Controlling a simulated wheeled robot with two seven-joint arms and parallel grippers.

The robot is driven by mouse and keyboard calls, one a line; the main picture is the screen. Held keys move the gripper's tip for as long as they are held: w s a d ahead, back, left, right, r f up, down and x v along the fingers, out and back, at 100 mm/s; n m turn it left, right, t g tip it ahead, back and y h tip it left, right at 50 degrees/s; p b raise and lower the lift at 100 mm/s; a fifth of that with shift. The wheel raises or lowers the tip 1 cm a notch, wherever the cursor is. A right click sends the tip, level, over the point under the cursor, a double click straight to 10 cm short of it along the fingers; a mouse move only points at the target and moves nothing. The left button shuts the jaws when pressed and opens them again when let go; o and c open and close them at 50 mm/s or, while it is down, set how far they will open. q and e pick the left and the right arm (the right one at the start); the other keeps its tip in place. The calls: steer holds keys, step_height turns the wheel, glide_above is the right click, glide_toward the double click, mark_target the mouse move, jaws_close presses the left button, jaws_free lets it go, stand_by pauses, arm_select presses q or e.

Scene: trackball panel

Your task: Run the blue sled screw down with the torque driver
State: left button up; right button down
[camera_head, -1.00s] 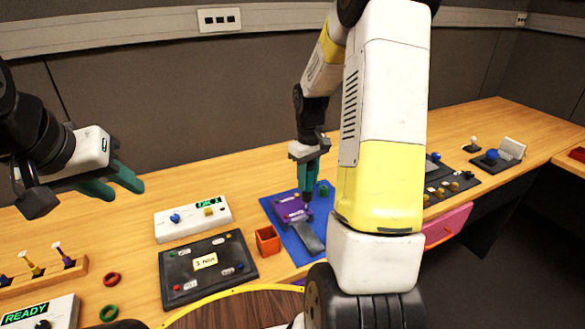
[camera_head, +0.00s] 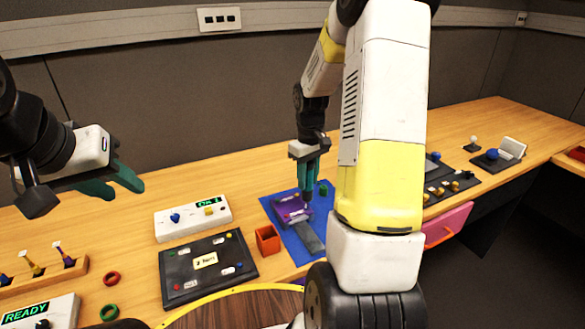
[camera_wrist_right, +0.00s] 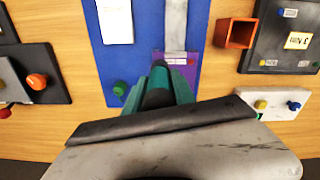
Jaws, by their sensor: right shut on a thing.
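The purple sled block (camera_head: 284,212) lies on a blue mat (camera_head: 270,203) with a grey strip (camera_head: 309,238) running from it toward me; the wrist view shows the block too (camera_wrist_right: 180,62). My right gripper (camera_head: 308,176) points down over the block's right side, shut on a dark driver (camera_wrist_right: 158,78) whose shaft lies between the teal fingers. The driver's tip and the blue screw are hidden by the fingers, so I cannot tell whether they touch. My left gripper (camera_head: 112,184) hangs in the air at the left, its teal fingers apart and empty.
A green knob (camera_head: 323,188) stands on the mat. An orange open box (camera_head: 267,240), a black panel with a torque label (camera_head: 208,262) and a white box with a lit display (camera_head: 192,219) stand left of the mat. A screw rack (camera_head: 45,272) is further left.

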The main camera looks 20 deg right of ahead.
steer(key=shift+f, duration=0.5)
stand_by(2.0)
steer(key=shift+r, duration=3.15)
